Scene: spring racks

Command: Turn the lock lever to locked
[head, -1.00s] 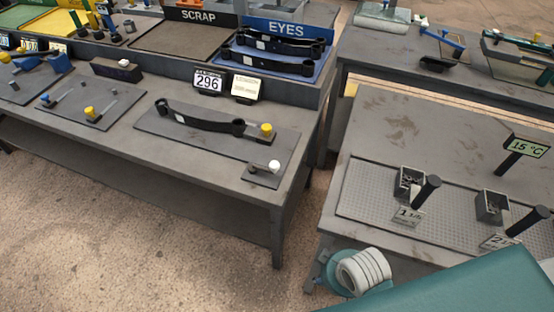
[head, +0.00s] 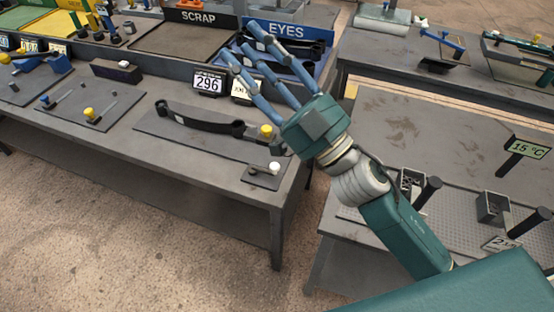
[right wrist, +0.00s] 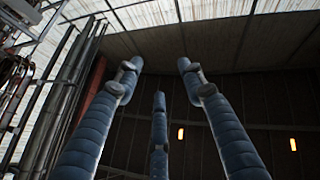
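A small dark plate (head: 250,181) with a white-knobbed lever (head: 274,167) sits at the front right corner of the left table. Behind it, a larger plate (head: 150,122) bears a black bar with an eye at each end (head: 200,122) and a yellow knob (head: 266,131). I cannot tell from any marking which lever is the lock lever. My right gripper (head: 243,44) is open and empty, raised above and behind these plates, fingers spread toward the back. The right wrist view shows its three fingers (right wrist: 158,77) apart against the roof. My left gripper is out of view.
A 296 sign (head: 208,83) stands behind the bar. A blue EYES tray (head: 330,45) and a SCRAP tray (head: 180,40) are at the back. Other plates with knobs are at left. A right table (head: 400,120) holds small fixtures and a 15 °C sign (head: 526,148).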

